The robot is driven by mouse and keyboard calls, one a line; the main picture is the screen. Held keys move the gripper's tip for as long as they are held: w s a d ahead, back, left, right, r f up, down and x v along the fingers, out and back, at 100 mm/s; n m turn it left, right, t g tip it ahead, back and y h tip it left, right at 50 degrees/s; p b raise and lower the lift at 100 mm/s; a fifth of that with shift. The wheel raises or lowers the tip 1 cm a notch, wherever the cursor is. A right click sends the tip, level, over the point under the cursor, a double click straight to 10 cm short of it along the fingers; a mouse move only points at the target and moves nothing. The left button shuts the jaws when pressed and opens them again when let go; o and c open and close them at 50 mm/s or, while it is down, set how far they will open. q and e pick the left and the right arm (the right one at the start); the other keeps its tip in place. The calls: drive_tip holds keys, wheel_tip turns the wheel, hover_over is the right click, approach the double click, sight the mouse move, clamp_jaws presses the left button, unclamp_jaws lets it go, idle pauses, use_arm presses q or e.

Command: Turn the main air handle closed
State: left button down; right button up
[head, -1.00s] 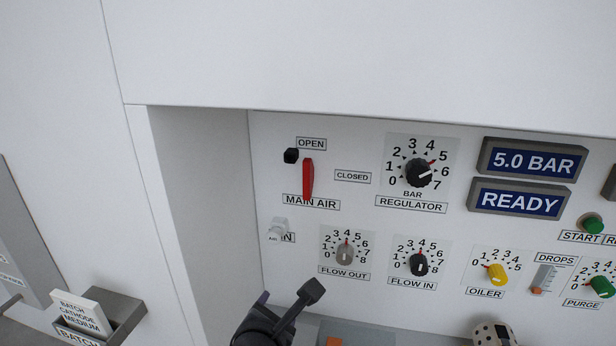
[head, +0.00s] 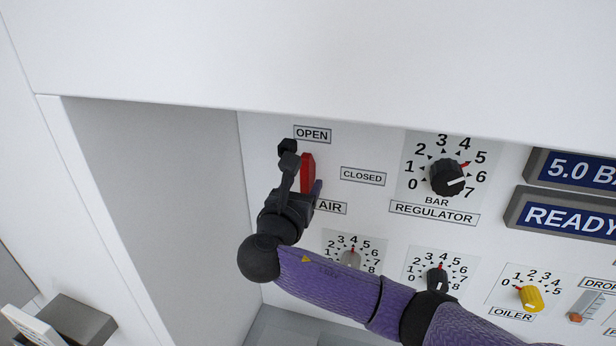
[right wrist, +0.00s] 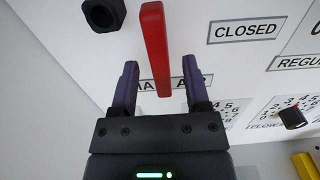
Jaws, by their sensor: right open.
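The red main air handle (head: 308,172) stands nearly upright on the white panel, under the OPEN label (head: 312,134). The CLOSED label (head: 363,176) is to its right. My right gripper (head: 303,172) is at the handle in the head view and partly covers it and the MAIN AIR label. In the right wrist view the red handle (right wrist: 155,50) reaches down between the two open fingers of my right gripper (right wrist: 160,80). Gaps show on both sides of the handle. My left gripper is not in view.
A black knob-like stop (head: 287,147) sits left of the handle's top. The regulator dial (head: 447,178) is to the right, and the flow in dial (head: 437,280) is partly behind my right arm. A recess wall (head: 170,190) stands to the left.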

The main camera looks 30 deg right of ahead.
sight(304, 183)
drive_tip(key=x, duration=0.3)
drive_tip(key=shift+w+d, duration=0.1)
clamp_jaws()
